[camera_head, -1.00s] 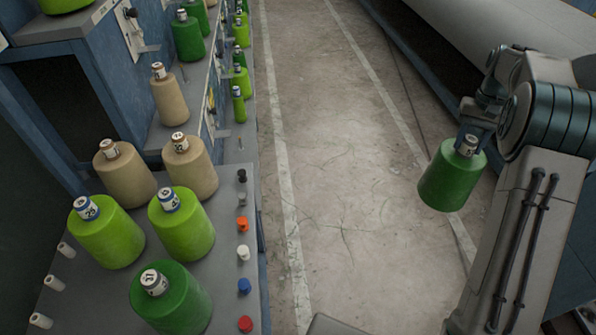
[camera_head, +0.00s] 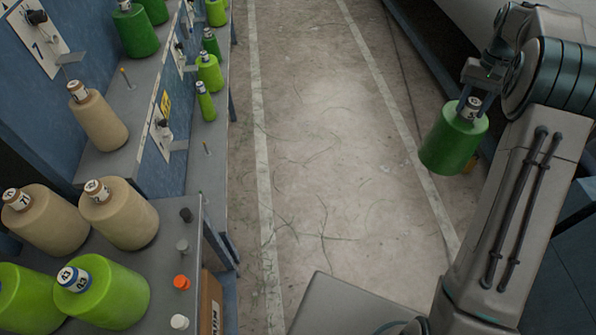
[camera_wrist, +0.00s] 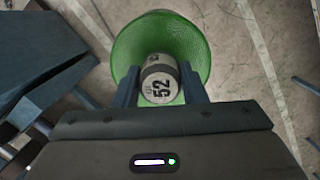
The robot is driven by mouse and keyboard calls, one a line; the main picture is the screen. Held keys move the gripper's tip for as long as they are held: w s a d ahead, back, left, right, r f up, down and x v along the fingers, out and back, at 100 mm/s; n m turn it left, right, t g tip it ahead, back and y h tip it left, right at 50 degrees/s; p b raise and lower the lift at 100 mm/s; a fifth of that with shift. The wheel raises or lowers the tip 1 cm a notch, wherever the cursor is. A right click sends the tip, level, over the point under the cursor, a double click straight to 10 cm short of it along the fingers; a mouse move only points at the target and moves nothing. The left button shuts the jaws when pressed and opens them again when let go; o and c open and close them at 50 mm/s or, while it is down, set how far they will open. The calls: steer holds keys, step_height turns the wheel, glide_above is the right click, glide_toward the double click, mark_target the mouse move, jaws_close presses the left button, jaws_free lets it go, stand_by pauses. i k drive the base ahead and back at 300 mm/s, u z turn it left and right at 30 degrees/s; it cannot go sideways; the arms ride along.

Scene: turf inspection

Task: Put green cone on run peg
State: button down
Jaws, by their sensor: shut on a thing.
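A dark green cone (camera_head: 455,141) with a grey-white tube top hangs at my gripper (camera_head: 482,88), on the right of the head view, over the open floor. In the wrist view the cone (camera_wrist: 190,42) shows its tube top marked 52 between the two fingers of my gripper (camera_wrist: 159,88), which is shut on the tube. Two bare thin pegs show on the machine at the left: one on the upper shelf (camera_head: 126,79) and one on the lower ledge (camera_head: 207,149). I cannot tell which is the run peg.
Tan cones (camera_head: 123,214) and lime green cones (camera_head: 104,292) sit at the lower left. More green cones (camera_head: 136,32) stand along the machine. Coloured knobs (camera_head: 181,282) line the table edge, with a cardboard box (camera_head: 210,303) below. The aisle floor (camera_head: 325,160) is clear.

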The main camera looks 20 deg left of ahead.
mark_target(206, 201)
steer(key=i, duration=1.4)
steer(key=u, duration=3.1)
